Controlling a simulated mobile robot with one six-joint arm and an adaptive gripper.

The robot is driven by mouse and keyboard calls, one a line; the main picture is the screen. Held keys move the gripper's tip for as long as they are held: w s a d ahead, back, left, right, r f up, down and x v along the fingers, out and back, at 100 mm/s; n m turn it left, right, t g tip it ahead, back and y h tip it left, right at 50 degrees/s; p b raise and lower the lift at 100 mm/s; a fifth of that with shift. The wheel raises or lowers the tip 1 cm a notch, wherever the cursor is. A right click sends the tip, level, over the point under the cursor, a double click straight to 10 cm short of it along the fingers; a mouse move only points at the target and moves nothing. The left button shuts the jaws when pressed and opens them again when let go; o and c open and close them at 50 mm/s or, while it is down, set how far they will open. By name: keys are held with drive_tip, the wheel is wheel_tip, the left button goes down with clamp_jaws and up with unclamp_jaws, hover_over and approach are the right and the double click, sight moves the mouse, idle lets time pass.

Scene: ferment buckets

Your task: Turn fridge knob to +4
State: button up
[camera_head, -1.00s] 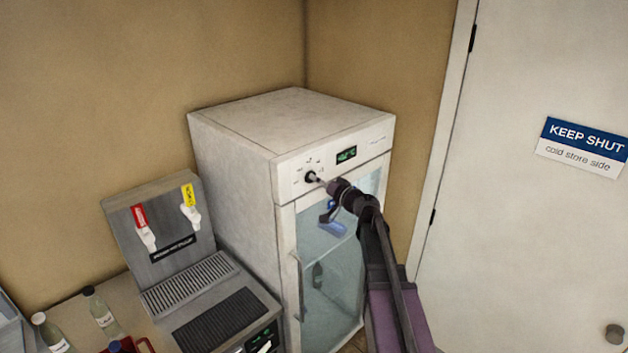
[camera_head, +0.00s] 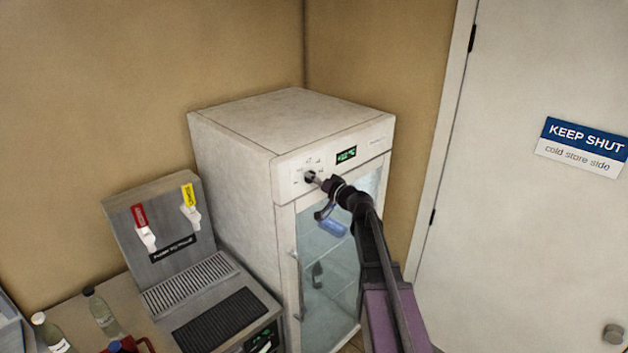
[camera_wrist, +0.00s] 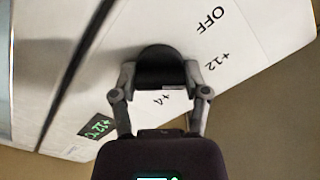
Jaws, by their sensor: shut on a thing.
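The white fridge (camera_head: 245,140) stands in the corner. Its black round knob (camera_head: 310,177) is on the upper front panel, left of the green display (camera_head: 346,155). In the wrist view the knob (camera_wrist: 160,66) sits between the two fingers of my gripper (camera_wrist: 160,76), which is shut on it. The marks OFF, +12 and +4 show around the knob; +4 is close beside it. The display (camera_wrist: 97,126) seems to read +12°C. The knob's pointer cannot be made out. In the head view my gripper (camera_head: 317,181) reaches the knob from the right.
The fridge's glass door (camera_head: 325,260) is closed, with its handle (camera_head: 297,285) on the left. A tap unit (camera_head: 165,235) and bottles (camera_head: 103,312) stand at the left. A white door (camera_head: 520,230) with a KEEP SHUT sign (camera_head: 583,147) is at the right.

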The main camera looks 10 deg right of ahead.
drive_tip(key=shift+m, duration=0.4)
drive_tip(key=m, duration=0.3)
drive_tip(key=shift+m, duration=0.3)
drive_tip(key=m, duration=1.3)
drive_tip(key=shift+w, duration=0.1)
drive_tip(key=shift+m, duration=0.3)
drive_tip(key=o, duration=1.2)
drive_tip(key=shift+c, duration=0.2)
